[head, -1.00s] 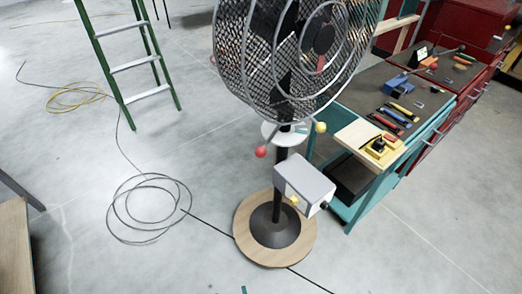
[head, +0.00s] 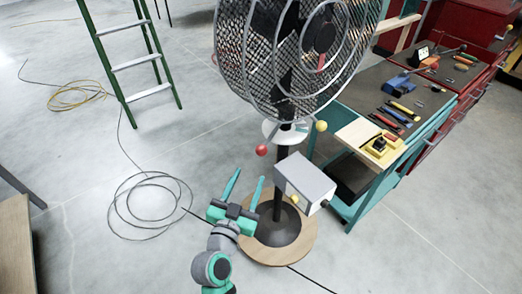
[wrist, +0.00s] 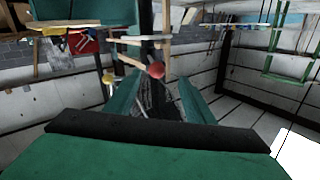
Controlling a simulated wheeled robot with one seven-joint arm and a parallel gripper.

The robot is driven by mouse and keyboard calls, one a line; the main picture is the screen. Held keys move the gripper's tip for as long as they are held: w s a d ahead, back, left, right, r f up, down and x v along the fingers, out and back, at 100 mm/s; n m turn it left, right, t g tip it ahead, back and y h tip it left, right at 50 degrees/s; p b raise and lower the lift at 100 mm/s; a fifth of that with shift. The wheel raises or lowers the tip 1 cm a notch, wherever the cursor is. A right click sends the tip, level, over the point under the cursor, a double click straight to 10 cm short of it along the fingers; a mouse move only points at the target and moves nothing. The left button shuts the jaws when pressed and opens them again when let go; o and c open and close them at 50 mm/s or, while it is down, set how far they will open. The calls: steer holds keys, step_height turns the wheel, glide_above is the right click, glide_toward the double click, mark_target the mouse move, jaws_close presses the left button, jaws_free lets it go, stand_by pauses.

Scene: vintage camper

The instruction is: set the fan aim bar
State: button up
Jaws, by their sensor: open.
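The fan (head: 300,50) is a large wire cage on a black pole. Under the cage is the aim bar, a thin bar with a red ball (head: 262,150) at its left end and a yellow ball (head: 321,126) at its right end. My gripper (head: 250,177) is open and empty, below and slightly left of the red ball, with its fingers pointing up. In the wrist view the red ball (wrist: 156,70) shows just beyond and between the fingertips, apart from them. The yellow ball (wrist: 108,77) is farther left there. Part of the bar is hidden behind the pole.
A grey box (head: 305,182) with a yellow knob is on the fan's pole, right of my gripper. The round wooden base (head: 300,250) is below. A tool bench (head: 390,90) stands at the right, a green ladder (head: 133,64) at back left. Cable (head: 150,207) coils on the floor.

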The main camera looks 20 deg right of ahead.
mark_target(260, 154)
steer(key=shift+m+h, duration=0.3)
steer(key=x, duration=0.7)
steer(key=r+x, duration=0.1)
steer(key=x, duration=0.3)
steer(key=shift+w+d+r, duration=0.1)
steer(key=shift+w+d, duration=0.05)
steer(key=shift+d, duration=0.25)
steer(key=c, duration=1.2)
jaws_close()
